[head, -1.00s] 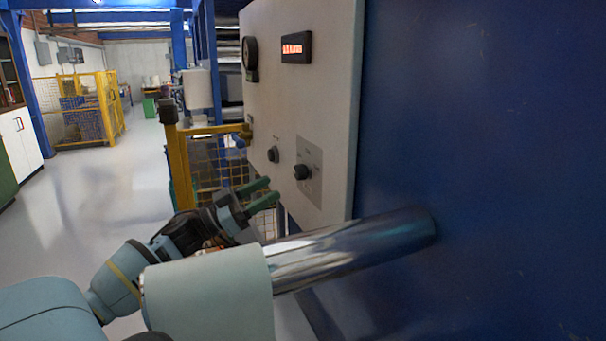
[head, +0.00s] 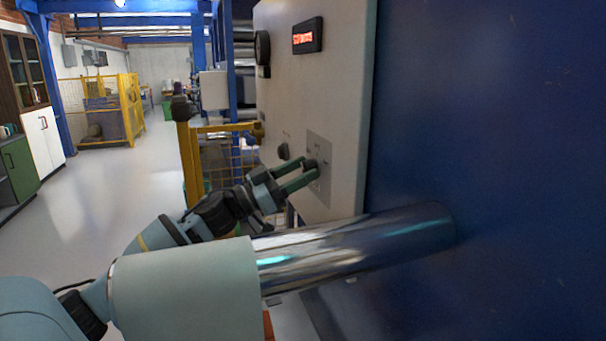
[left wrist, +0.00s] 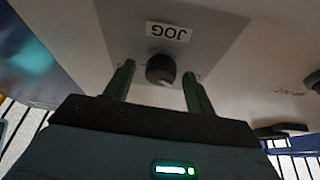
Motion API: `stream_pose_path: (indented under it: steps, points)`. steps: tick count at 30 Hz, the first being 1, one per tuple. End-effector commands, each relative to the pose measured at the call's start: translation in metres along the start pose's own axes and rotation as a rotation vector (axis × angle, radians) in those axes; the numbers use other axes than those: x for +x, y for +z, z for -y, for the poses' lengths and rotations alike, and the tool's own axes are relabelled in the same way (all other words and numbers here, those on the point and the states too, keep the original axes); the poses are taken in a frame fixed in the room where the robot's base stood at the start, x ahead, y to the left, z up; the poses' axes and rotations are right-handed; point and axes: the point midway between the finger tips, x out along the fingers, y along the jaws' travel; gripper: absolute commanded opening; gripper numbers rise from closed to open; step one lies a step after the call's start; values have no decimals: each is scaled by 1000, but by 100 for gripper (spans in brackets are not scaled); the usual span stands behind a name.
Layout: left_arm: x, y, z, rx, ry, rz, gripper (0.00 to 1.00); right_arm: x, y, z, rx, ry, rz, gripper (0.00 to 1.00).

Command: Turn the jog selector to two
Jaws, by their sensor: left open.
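The jog selector is a round black knob (left wrist: 161,69) under a white JOG label (left wrist: 168,32) in the left wrist view. In the head view the knob (head: 309,164) sits on a grey plate (head: 321,150) on the pale control panel. My left gripper (left wrist: 158,78) is open, with one green finger on each side of the knob. I cannot tell whether either finger touches it. In the head view the left gripper (head: 310,170) reaches the plate from the left, its fingertips partly covering the area around the knob. The right gripper is not in view.
A red display (head: 307,36) and a round gauge (head: 262,47) are higher on the panel. A shiny metal roller (head: 360,245) lies below. Yellow fencing (head: 190,150) stands behind; the floor at left is clear.

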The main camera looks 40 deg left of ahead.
Motion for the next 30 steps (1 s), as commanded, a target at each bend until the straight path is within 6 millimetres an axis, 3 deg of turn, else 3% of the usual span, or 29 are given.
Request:
stream_pose_path:
  steps: [11,21,30]
  points:
    - [3,-1,0,1,0,-1,55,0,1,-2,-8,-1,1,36]
    - [3,-1,0,0,0,-1,12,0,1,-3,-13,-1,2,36]
    - [3,0,0,30,13,-1,11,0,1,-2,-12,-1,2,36]
